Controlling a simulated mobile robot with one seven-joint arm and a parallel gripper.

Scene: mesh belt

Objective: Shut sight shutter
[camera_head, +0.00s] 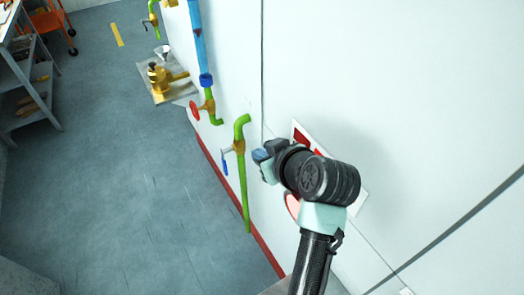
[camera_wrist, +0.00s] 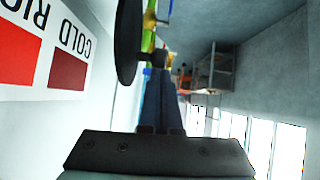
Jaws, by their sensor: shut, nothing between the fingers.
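I cannot clearly identify the sight shutter. A dark round disc (camera_wrist: 129,42), seen nearly edge-on, stands out from the wall just left of my fingertips in the wrist view; I cannot tell if it is the shutter. My gripper (camera_head: 261,156) is close to the white wall in the head view, beside a red-and-white sign (camera_head: 300,137) that my arm partly hides. In the wrist view my gripper (camera_wrist: 160,75) has its fingers together with nothing between them. I cannot tell whether it touches the disc.
Green pipes (camera_head: 242,185) with a blue-handled valve run along the wall left of my gripper. A red handwheel (camera_head: 194,110) and a brass fitting (camera_head: 165,78) are farther back. A grey shelf (camera_head: 30,80) stands at far left. The floor (camera_head: 110,180) between is clear.

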